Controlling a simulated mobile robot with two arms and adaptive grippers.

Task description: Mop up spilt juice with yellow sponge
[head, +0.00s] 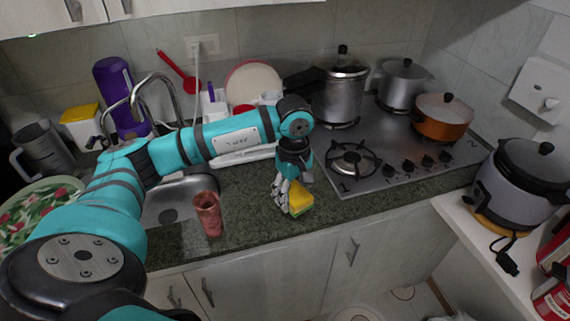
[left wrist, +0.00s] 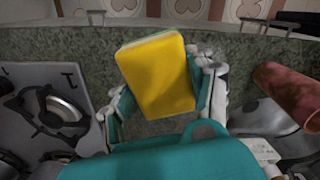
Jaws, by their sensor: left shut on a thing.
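The yellow sponge (head: 301,196) with a green underside is at the front edge of the dark green counter, left of the stove. In the left wrist view the sponge (left wrist: 157,75) sits between the fingers, its yellow face toward the camera and slightly tilted. My left gripper (head: 288,197) is shut on it, fingers on both sides. In the left wrist view the gripper (left wrist: 158,100) shows the same hold. Whether the sponge touches the counter is hard to tell. I can make out no spilt juice; the hand and sponge hide part of the counter. My right gripper is not in view.
A reddish-brown cup (head: 208,214) stands left of the gripper near the sink (head: 170,203). The gas stove (head: 395,150) with pots is to the right. A dish rack with plates (head: 252,85) is behind. Bare counter (head: 245,205) lies between cup and sponge.

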